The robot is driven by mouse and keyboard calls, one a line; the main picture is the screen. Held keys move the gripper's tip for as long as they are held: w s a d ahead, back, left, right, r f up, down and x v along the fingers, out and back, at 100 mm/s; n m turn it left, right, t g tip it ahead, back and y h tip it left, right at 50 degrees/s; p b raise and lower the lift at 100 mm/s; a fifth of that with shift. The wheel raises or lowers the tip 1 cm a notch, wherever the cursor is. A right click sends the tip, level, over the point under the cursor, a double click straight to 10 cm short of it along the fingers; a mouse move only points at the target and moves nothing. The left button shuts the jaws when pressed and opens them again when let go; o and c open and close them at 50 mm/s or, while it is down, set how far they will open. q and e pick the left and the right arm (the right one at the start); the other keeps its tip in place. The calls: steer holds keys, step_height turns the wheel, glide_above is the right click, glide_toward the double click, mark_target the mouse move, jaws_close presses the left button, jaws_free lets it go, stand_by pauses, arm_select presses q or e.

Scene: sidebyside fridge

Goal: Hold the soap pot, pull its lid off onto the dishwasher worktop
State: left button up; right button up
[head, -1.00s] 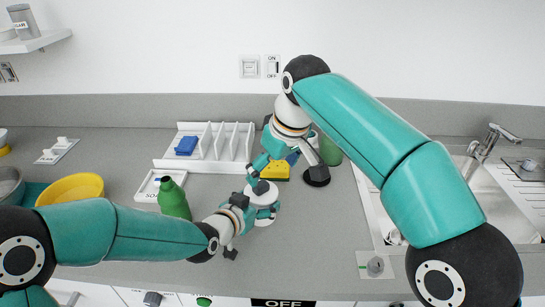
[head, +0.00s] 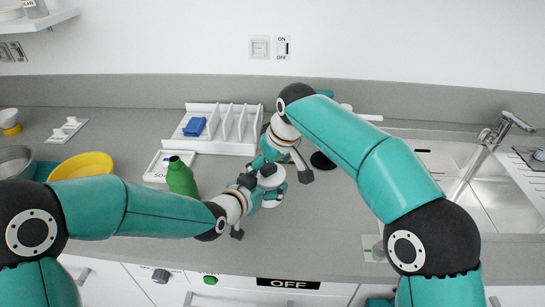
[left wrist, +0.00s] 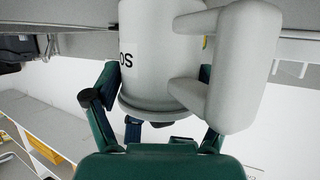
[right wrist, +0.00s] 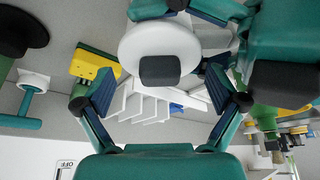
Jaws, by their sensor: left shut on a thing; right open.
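The white soap pot (head: 275,200) stands on the grey worktop (head: 320,235), between my two grippers. In the left wrist view its body (left wrist: 160,55) shows a handle and part of a dark label. My left gripper (head: 257,190) is shut on the pot; its fingers go around the body. The white round lid (right wrist: 145,40) with its dark grey knob (right wrist: 160,71) is on the pot. My right gripper (right wrist: 162,85) is open, with one finger on each side of the knob in that view. Whether the fingers touch it cannot be told.
A green bottle (head: 181,178) stands left of the pot. A white rack (head: 222,135) with a blue sponge (head: 194,127) is behind. A yellow block (right wrist: 92,65) and a dark round base (head: 322,161) are close by. The sink (head: 470,180) is right. Worktop in front is clear.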

steer(key=shift+w+a+f, duration=0.1)
steer(key=shift+f, duration=0.25)
